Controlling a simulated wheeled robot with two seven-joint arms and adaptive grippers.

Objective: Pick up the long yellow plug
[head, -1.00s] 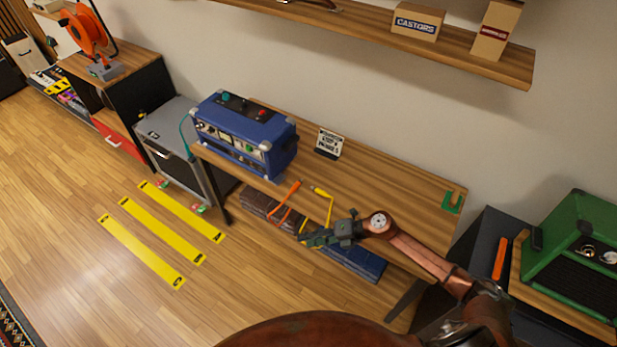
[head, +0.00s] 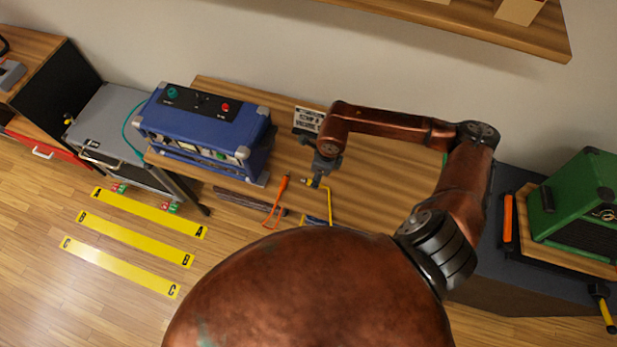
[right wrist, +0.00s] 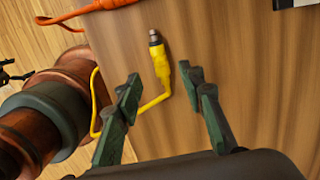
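The long yellow plug (right wrist: 160,60) lies on the wooden table with a metal tip, and its yellow cable (right wrist: 98,105) runs over the table edge. In the head view the plug (head: 309,182) shows small, right beside my right gripper (head: 317,182). In the right wrist view my right gripper (right wrist: 158,85) is open, its two green fingers apart, with the plug between and just beyond the fingertips. It is not gripped. My left gripper is not in view.
An orange plug (head: 284,183) with its cable lies to the left on the table (head: 370,185). A blue amplifier unit (head: 205,120) stands at the table's left. A small sign (head: 308,120) stands behind my gripper. A shelf (head: 470,25) hangs above.

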